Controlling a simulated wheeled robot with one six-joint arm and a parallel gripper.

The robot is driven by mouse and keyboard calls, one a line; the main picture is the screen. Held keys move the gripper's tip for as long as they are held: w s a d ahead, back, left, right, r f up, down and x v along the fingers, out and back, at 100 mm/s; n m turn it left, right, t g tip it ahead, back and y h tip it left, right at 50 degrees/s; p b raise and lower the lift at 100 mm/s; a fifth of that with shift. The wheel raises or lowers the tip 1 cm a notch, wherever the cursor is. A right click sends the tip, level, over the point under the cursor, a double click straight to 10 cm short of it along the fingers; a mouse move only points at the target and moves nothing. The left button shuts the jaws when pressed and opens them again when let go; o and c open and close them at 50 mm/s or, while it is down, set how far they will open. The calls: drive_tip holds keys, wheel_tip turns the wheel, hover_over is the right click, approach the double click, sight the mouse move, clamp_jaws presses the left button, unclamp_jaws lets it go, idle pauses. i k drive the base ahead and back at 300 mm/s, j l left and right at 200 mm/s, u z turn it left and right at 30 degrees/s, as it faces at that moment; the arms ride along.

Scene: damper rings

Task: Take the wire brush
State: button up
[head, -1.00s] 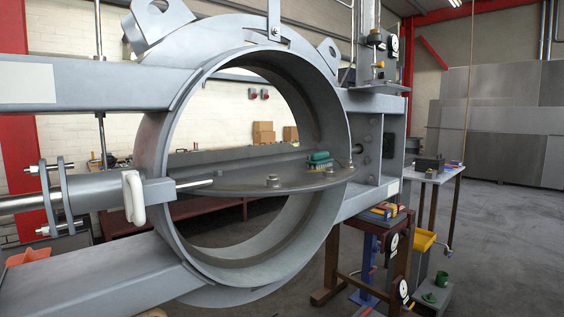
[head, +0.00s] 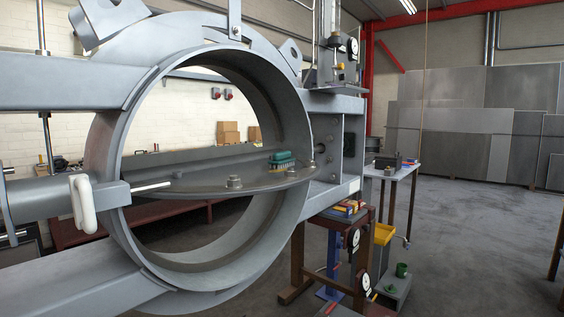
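The wire brush (head: 281,157) has a green back and pale bristles along its lower edge. It lies on the grey half-disc damper plate (head: 215,185) inside the large steel ring (head: 102,160), near the plate's right end. The brush is seen through the ring's opening and is not covered. My gripper is not in view.
Steel beams (head: 60,92) run left from the ring. A bracket (head: 343,155) stands at its right. Beyond are a wooden stand (head: 300,265), a yellow bin (head: 383,234) and a small table (head: 397,170). The floor (head: 470,250) at right is clear.

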sight(281, 160)
drive_tip(key=i+l, duration=0.5)
drive_tip(key=i, duration=0.2)
drive_tip(key=i+l, duration=0.45)
drive_tip(key=i, duration=0.2)
drive_tip(key=i+l, duration=0.5)
drive_tip(key=i, duration=0.2)
drive_tip(key=u, duration=0.05)
